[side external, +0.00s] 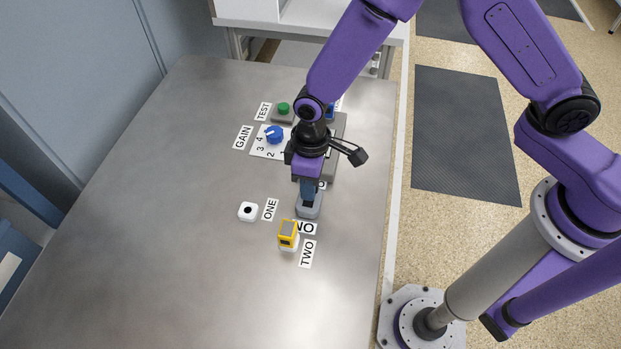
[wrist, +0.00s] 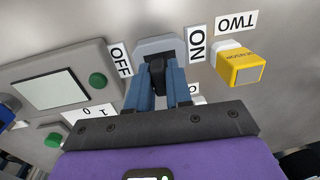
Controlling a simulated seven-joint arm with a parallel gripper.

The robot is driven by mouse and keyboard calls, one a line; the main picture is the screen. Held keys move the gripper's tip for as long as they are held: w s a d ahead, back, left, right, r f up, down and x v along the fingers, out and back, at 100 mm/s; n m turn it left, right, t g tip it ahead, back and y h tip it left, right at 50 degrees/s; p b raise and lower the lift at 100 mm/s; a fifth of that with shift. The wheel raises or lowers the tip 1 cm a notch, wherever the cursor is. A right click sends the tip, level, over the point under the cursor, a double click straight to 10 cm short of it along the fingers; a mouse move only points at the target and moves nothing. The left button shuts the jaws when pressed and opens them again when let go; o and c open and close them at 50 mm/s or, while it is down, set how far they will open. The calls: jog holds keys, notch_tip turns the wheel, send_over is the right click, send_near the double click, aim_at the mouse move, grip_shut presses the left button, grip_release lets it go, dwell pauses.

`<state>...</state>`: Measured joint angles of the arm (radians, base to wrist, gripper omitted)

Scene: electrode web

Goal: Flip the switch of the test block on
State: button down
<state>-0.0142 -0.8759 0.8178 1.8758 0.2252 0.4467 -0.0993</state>
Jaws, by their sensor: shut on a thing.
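The switch is a grey block (side external: 309,209) on the metal table, with an ON label below it in the side view. In the wrist view the grey block (wrist: 160,46) lies between the OFF label (wrist: 120,60) and the ON label (wrist: 196,44). My gripper (side external: 308,194) points down at the switch from above. In the wrist view its blue fingers (wrist: 159,68) are closed around the switch's black lever (wrist: 157,78), one on each side. The fingers hide part of the lever, so I cannot tell which way it leans.
A yellow sensor block (side external: 288,233) stands on a white base beside the TWO label. A blue knob (side external: 274,134) and green button (side external: 284,108) are farther back. The table's left side is clear.

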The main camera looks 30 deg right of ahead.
jog(key=shift+s+a+t+h, duration=0.55)
jog(key=shift+t+h, duration=0.35)
jog(key=shift+h, duration=0.1)
jog(key=shift+s+a+f+t+h, duration=0.15)
jog(key=shift+s+a+t+h, duration=0.1)
jog(key=shift+t+h, duration=0.25)
jog(key=shift+s+a+f+t+h, duration=0.1)
jog(key=shift+s+a+t+h, duration=0.1)
jog(key=shift+t+h, duration=0.3)
jog(key=shift+s, duration=0.1)
jog(key=c, duration=1.1)
grip_release()
jog(key=v, duration=1.7)
jog(key=shift+s+a, duration=0.25)
jog(key=shift+a, duration=0.05)
